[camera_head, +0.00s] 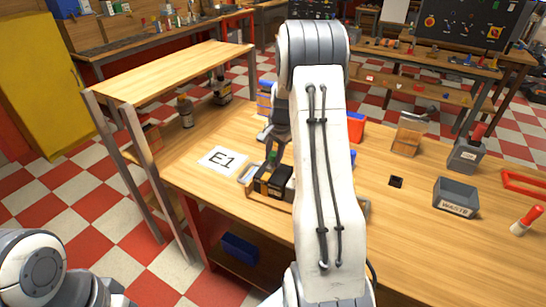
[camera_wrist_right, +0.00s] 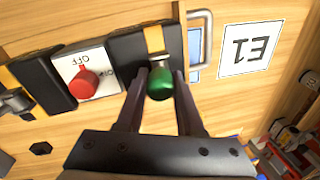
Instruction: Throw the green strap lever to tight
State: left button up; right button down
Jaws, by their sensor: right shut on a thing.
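The green strap lever knob (camera_wrist_right: 160,84) sits between the two fingers of my right gripper (camera_wrist_right: 160,78) in the right wrist view. The gripper is shut on it. The knob joins a yellow strap (camera_wrist_right: 155,40) that runs over a black block (camera_wrist_right: 128,46). In the head view the green knob (camera_head: 272,156) shows small above the dark strapped unit (camera_head: 272,180), just below my right gripper (camera_head: 271,145). My right forearm hides part of the unit's right side. My left gripper is not in view; only part of the left arm shows at lower left.
A red knob (camera_wrist_right: 84,82) on a white plate marked OFF is beside the strapped block. A metal handle (camera_wrist_right: 207,40) and the E1 card (camera_head: 222,159) are on the other side. The WASTE bin (camera_head: 456,197) and a wooden block (camera_head: 406,142) stand to the right.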

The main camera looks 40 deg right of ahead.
aim_at(263, 168)
jog(key=shift+a+r+p, duration=0.1)
jog(key=shift+r+p, duration=0.1)
jog(key=shift+p, duration=0.4)
jog(key=g+p, duration=0.1)
jog(key=p, duration=0.1)
jog(key=w+g+h+p, duration=0.1)
jog(key=p, duration=0.1)
jog(key=shift+w+a+r+g, duration=0.1)
jog(key=shift+a+g, duration=0.15)
jog(key=shift+g, duration=0.15)
jog(key=shift+w+g+h+p, duration=0.2)
jog(key=shift+g+h+p, duration=0.1)
jog(key=shift+h+p, duration=0.15)
jog(key=shift+w+a+f+g+h, duration=0.25)
jog(key=shift+w+f+g+h, duration=0.25)
jog(key=shift+g, duration=0.6)
jog(key=shift+w+a+f+g+h+b, duration=0.2)
jog(key=shift+g+h+b, duration=0.1)
jog(key=shift+g, duration=0.3)
jog(key=shift+w+a+f+g+h+b, duration=0.15)
jog(key=shift+g+h+b, duration=0.1)
jog(key=shift+g, duration=0.35)
jog(key=shift+r, duration=0.15)
jog(key=c, duration=0.5)
grip_release()
jog(key=shift+c, duration=0.2)
